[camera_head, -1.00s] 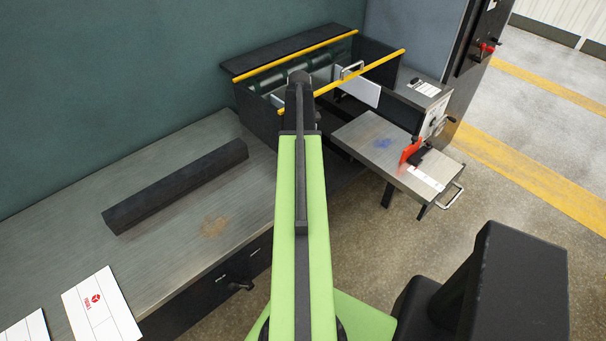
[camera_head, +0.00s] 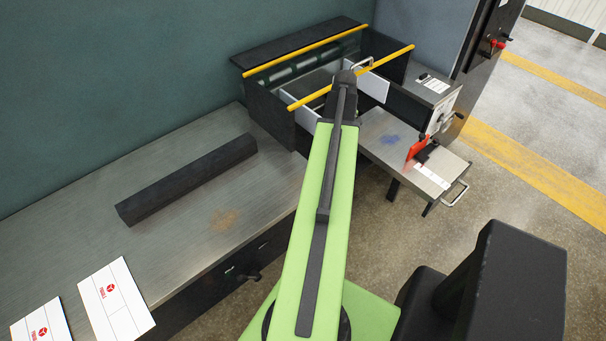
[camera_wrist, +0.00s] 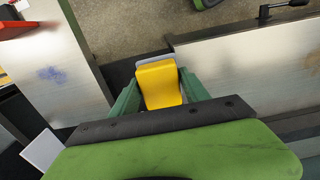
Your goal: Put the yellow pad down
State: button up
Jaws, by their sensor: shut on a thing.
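The yellow pad (camera_wrist: 159,84) is in the wrist view, held between the two green fingers of my gripper (camera_wrist: 160,92). My gripper is shut on it. A light grey edge shows just beyond the pad's far end; I cannot tell what it belongs to. The pad is over a dark gap between two metal surfaces, apart from both as far as I can see. In the head view my green arm hides the gripper and the pad.
A metal bench (camera_head: 170,235) bears a long black bar (camera_head: 187,178) and white printed sheets (camera_head: 115,300). The slotter (camera_head: 270,105) has yellow rails (camera_head: 305,52). Its metal side table (camera_head: 385,145) carries a red part (camera_head: 417,148). Bare bench lies around the bar.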

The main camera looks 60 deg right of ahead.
jog(key=w+a+f+b, duration=0.4)
jog(key=w, duration=0.1)
jog(key=w+a+f+b, duration=0.3)
jog(key=shift+w, duration=0.1)
jog(key=shift+w+a+f, duration=0.1)
jog(key=shift+w+a, duration=0.2)
jog(key=shift+w, duration=0.05)
notch_tip(320, 180, down, 4)
jog(key=b, duration=0.4)
jog(key=shift+f, duration=0.2)
jog(key=o, duration=1.5)
jog(key=shift+r, duration=0.1)
jog(key=shift+c, duration=0.2)
jog(key=shift+r, duration=0.1)
notch_tip(320, 180, up, 12)
jog(key=p, duration=1.2)
